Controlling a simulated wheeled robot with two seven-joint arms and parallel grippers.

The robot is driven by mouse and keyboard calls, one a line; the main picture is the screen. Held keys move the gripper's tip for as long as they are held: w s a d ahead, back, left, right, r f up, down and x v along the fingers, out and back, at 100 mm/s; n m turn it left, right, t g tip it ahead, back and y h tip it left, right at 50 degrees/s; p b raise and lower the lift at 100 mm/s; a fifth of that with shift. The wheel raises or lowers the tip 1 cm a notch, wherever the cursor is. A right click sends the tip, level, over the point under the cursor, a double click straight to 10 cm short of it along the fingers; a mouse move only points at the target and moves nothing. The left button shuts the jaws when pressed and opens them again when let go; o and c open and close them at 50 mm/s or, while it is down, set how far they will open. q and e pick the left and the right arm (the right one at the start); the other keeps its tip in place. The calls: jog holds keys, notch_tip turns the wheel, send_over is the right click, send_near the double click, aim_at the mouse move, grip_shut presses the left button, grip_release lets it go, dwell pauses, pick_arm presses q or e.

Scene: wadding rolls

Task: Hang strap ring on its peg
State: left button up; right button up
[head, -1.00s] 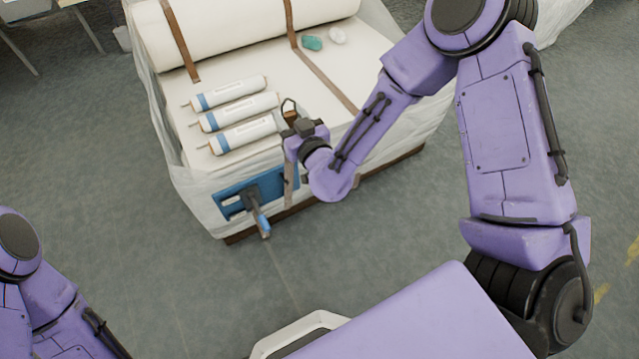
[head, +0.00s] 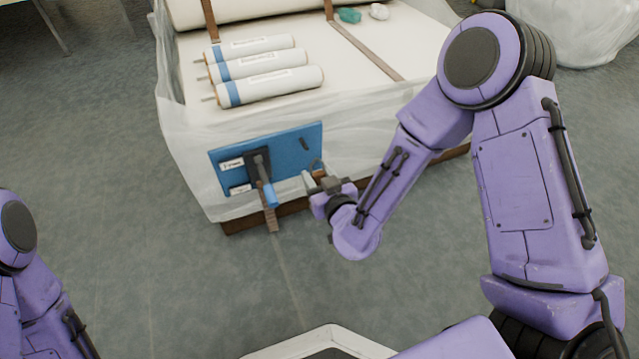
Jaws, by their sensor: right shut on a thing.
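A blue board (head: 285,147) is fixed to the near side of the wrapped bale. A short dark peg-like piece (head: 304,143) shows on its right half. A dark tool with a blue handle (head: 270,195) hangs on its left half. My right gripper (head: 320,182) is in front of the board's lower right corner, shut on the strap ring (head: 318,166), a small brown loop below and right of the dark piece, apart from it in the picture. A brown strap end (head: 271,220) hangs below the board. My left gripper is out of view; only its arm shows.
Several white rolls with blue bands (head: 270,86) lie on the bale top (head: 365,85). A large roll (head: 260,10) lies behind them with brown straps. A green piece (head: 348,15) and a white piece (head: 379,11) lie at the back. The floor in front is clear.

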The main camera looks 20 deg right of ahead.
aim_at(302, 151)
jog(key=shift+b+x, duration=0.3)
jog(key=shift+x, duration=1.6)
jog(key=shift+r+b+x, duration=0.2)
jog(key=shift+b+x, duration=0.05)
jog(key=shift+x, duration=0.65)
jog(key=shift+r+b+x, duration=0.15)
jog(key=shift+b+x, duration=0.1)
jog(key=shift+x, duration=0.6)
jog(key=shift+w+f, duration=0.2)
jog(key=shift+w, duration=0.3)
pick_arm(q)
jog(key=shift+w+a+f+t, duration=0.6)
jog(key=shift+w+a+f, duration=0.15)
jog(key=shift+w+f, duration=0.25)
pick_arm(e)
jog(key=shift+w, duration=0.1)
